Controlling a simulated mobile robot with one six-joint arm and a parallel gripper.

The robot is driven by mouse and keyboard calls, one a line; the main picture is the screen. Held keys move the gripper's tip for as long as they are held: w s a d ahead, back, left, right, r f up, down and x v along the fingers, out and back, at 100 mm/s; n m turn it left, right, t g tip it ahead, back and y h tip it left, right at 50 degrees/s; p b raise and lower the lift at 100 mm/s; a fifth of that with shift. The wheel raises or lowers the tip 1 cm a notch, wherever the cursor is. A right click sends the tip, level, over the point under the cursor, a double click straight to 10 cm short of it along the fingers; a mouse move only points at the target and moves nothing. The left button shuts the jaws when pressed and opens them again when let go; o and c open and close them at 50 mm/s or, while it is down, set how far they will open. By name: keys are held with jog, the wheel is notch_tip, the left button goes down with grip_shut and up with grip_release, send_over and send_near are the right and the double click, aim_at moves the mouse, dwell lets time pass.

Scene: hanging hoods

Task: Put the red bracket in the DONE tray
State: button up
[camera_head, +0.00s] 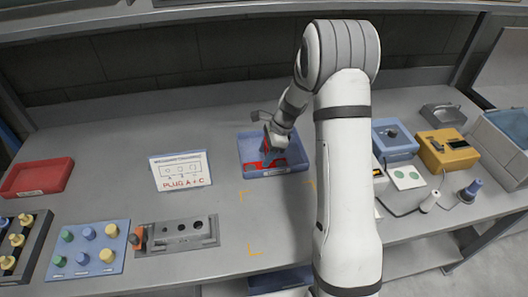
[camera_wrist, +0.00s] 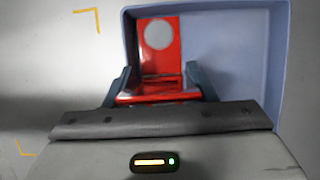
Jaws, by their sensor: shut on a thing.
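The red bracket (camera_head: 279,163) is over the left part of a shallow blue tray (camera_head: 296,150); I cannot tell whether it touches the tray floor. In the wrist view the bracket (camera_wrist: 160,62) shows a flat plate with a round hole and a bent lower part between my fingers. My gripper (camera_wrist: 158,88) is shut on that lower part. In the head view my gripper (camera_head: 271,150) points down inside the tray's outline, and my arm partly hides the tray's surroundings. The tray's front label is too small to read.
A red tray (camera_head: 38,178) lies far left. A sign reading "PLUG A+C" (camera_head: 181,171) stands left of the blue tray. A grey socket block (camera_head: 184,233) and a blue board with pegs (camera_head: 88,249) are in front. Blue and yellow boxes (camera_head: 447,149) stand right of my arm.

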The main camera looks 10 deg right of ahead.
jog(key=shift+r, duration=0.1)
jog(key=o, duration=0.9)
jog(key=shift+f, duration=0.25)
jog(key=o, duration=0.5)
jog(key=shift+r, duration=0.1)
jog(key=shift+c, duration=0.2)
